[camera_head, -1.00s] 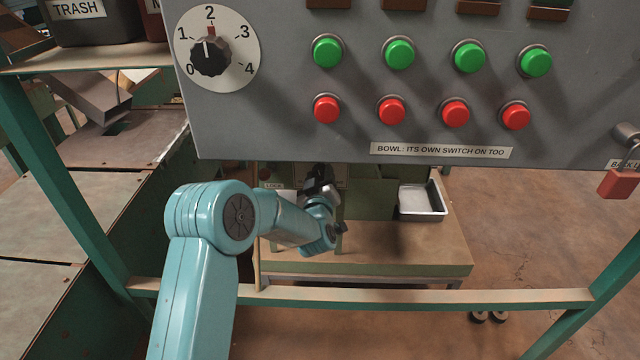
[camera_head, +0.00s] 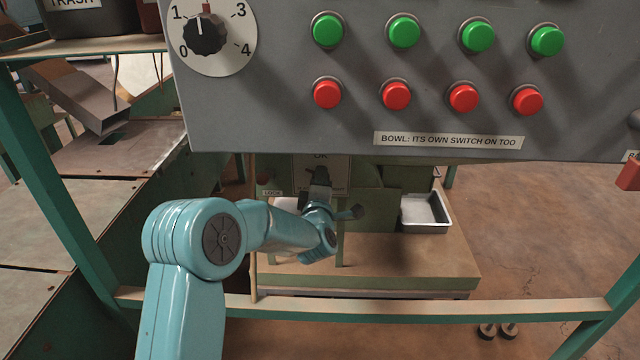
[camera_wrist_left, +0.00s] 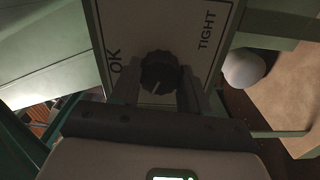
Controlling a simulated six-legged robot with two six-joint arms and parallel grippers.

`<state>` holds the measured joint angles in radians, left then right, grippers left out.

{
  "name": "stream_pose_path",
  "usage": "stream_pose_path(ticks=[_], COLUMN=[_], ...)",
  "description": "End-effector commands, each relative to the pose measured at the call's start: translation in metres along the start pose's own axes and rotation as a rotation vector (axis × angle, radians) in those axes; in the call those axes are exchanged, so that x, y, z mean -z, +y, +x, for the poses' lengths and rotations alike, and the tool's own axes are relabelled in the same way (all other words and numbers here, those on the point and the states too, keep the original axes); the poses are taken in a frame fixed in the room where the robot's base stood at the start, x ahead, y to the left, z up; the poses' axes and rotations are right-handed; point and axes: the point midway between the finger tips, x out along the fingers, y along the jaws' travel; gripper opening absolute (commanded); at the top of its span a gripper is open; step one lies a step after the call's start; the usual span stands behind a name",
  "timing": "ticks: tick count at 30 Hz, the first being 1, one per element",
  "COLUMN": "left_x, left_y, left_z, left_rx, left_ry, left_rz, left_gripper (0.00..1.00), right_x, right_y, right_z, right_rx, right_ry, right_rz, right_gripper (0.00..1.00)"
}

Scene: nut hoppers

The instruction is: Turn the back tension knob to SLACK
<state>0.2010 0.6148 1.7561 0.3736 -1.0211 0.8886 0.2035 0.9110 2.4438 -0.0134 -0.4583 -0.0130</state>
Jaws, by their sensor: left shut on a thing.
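The tension knob (camera_wrist_left: 160,72) is dark and ribbed, on a pale dial plate (camera_wrist_left: 140,25) in the left wrist view. The words OK and TIGHT show on the plate; SLACK is not visible. A thin light mark on the knob points down and slightly left in that view, away from TIGHT. My left gripper (camera_wrist_left: 158,88) is shut on the knob, one finger on each side. In the head view my left gripper (camera_head: 319,188) is at the small plate (camera_head: 338,165) under the control panel and hides most of the knob. My right gripper is not in view.
The grey control panel (camera_head: 350,125) with green and red buttons and a numbered dial (camera_head: 205,35) overhangs my left arm. A metal tray (camera_head: 425,212) sits right of the gripper on the bench (camera_head: 420,265). A green frame with a crossbar (camera_head: 420,304) stands in front.

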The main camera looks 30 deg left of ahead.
Motion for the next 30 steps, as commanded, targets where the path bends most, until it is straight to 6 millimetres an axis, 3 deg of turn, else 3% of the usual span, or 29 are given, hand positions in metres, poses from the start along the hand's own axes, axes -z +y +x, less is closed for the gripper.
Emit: stream_pose_path(ticks=[18, 30], left_x=[0.0001, 0.0001], left_y=[0.0009, 0.0011], left_z=[0.0005, 0.0006], left_rx=[-0.003, -0.004], left_ry=[0.0, -0.001], left_rz=[-0.577, -0.836], left_gripper=[0.15, 0.15], right_x=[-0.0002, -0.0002], right_y=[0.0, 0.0], right_z=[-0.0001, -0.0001], right_rx=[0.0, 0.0], right_ry=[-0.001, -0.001], right_rz=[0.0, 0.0], right_gripper=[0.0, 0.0])
